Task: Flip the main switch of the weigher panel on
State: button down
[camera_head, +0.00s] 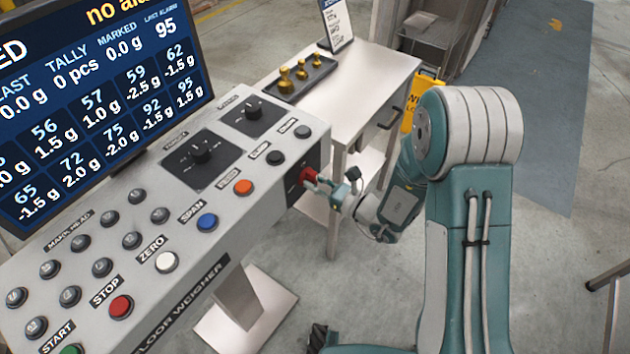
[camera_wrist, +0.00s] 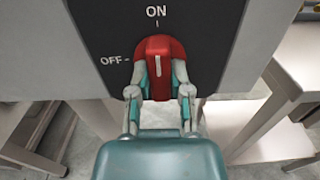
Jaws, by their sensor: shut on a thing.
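The main switch (camera_wrist: 158,62) is a red rotary handle on a dark plate on the end face of the weigher panel (camera_head: 258,205). In the wrist view its white mark points up, tilted slightly right, near the ON label (camera_wrist: 156,11). The OFF label (camera_wrist: 111,60) is to its left. My gripper (camera_wrist: 159,82) is shut on the red handle, one finger on each side. In the head view the red switch (camera_head: 308,175) shows at the panel's right end, with my gripper (camera_head: 322,183) at it, partly hiding it.
A side table (camera_head: 372,75) stands behind the panel, with a tray of brass weights (camera_head: 302,75) and a small sign (camera_head: 336,22). A yellow wet-floor sign (camera_head: 424,88) stands beyond it. The screen (camera_head: 100,80) rises at the left. The floor to the right is open.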

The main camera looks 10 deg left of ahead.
dwell(0.3)
jog(key=c, duration=0.6)
grip_release()
jog(key=shift+o, duration=0.2)
jog(key=v, duration=1.2)
jog(key=shift+a+f, duration=0.1)
jog(key=shift+f, duration=0.05)
